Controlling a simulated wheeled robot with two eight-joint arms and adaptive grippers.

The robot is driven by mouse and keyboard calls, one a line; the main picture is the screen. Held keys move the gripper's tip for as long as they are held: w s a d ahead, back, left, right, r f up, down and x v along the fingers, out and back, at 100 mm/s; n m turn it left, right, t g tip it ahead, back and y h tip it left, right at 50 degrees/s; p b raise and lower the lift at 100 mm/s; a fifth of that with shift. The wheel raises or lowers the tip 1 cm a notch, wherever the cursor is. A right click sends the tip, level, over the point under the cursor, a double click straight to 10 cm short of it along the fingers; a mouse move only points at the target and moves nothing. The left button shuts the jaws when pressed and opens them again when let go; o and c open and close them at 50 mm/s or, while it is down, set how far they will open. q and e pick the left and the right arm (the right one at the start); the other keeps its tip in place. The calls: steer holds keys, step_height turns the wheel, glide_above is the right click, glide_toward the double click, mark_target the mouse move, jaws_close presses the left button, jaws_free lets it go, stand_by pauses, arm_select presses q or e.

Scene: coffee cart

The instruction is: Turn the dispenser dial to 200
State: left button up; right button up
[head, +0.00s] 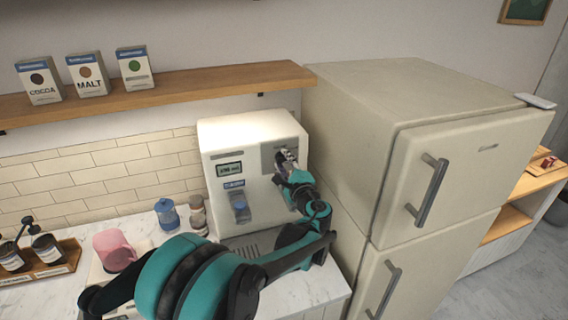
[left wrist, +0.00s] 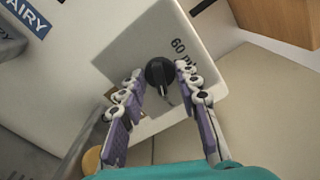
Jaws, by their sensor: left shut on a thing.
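The white dispenser (head: 240,140) stands on the counter against the wall. A "60 m..." label shows beside the dial in the left wrist view; other marks are hidden. My left gripper (head: 287,160) is at the dial, its fingers (left wrist: 160,86) shut on it from both sides. My right gripper is not in view.
A cream fridge (head: 345,120) stands close to the right of the dispenser. A wooden shelf (head: 190,90) with several boxes runs above. On the counter to the left are a pink pitcher (head: 113,250), a blue jar (head: 167,216), a brown-topped jar (head: 197,216) and a wooden rack (head: 65,264).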

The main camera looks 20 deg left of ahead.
arm_select(q)
steer(key=shift+m, duration=0.6)
steer(key=o, duration=1.2)
steer(key=shift+c, duration=0.2)
steer(key=v, duration=1.2)
